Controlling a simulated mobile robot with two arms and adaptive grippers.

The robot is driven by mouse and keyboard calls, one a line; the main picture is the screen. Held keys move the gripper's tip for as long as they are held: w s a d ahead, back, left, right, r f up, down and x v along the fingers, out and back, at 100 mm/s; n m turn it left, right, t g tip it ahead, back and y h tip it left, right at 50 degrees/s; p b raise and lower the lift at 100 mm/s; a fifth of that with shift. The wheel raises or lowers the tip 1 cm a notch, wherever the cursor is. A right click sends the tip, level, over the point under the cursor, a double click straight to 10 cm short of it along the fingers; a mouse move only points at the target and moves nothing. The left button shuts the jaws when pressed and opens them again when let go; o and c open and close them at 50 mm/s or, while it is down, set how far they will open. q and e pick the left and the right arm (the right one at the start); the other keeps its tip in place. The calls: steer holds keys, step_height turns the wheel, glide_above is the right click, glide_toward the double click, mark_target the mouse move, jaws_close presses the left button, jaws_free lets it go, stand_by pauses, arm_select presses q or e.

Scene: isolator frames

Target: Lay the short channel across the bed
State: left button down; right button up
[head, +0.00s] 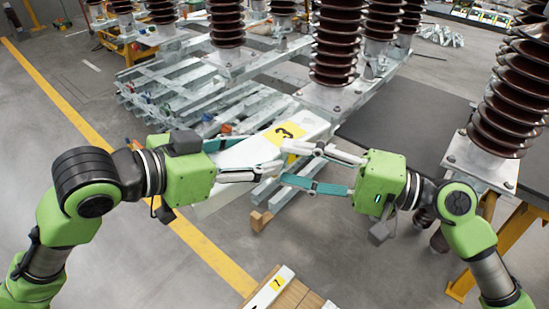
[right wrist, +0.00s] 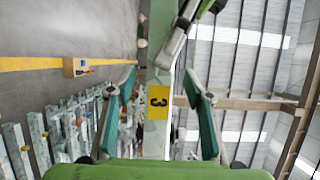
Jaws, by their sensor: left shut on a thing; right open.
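A pale channel with a yellow label "3" (head: 312,124) slants across the middle of the head view. My left gripper (head: 268,160) is shut on it. In the right wrist view, the channel (right wrist: 157,135) runs up the picture, with the label between my right fingers. My right gripper (head: 298,166) is open, its fingertips close to the channel; I cannot tell whether they touch it. Galvanized steel members (head: 165,90), possibly the bed, lie in a layered stack behind the channel. The channel and my left gripper hide part of their near end.
Brown ribbed insulators (head: 334,45) stand on plates behind and to the right. A small wooden block (head: 260,220) lies on the floor. A channel labelled "1" (head: 268,290) lies on wooden boards (head: 295,295) at the bottom.

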mark_target(271, 158)
arm_select(q)
steer(key=shift+r, duration=0.25)
arm_select(e)
steer(key=x, duration=0.4)
steer(key=shift+w+a, duration=0.2)
steer(key=shift+a, duration=0.2)
jaws_close()
arm_select(q)
steer(key=c, duration=1.3)
jaws_free()
arm_select(e)
steer(key=shift+r, duration=0.25)
arm_select(q)
steer(key=o, duration=0.5)
steer(key=shift+c, duration=0.2)
steer(key=shift+f, duration=0.1)
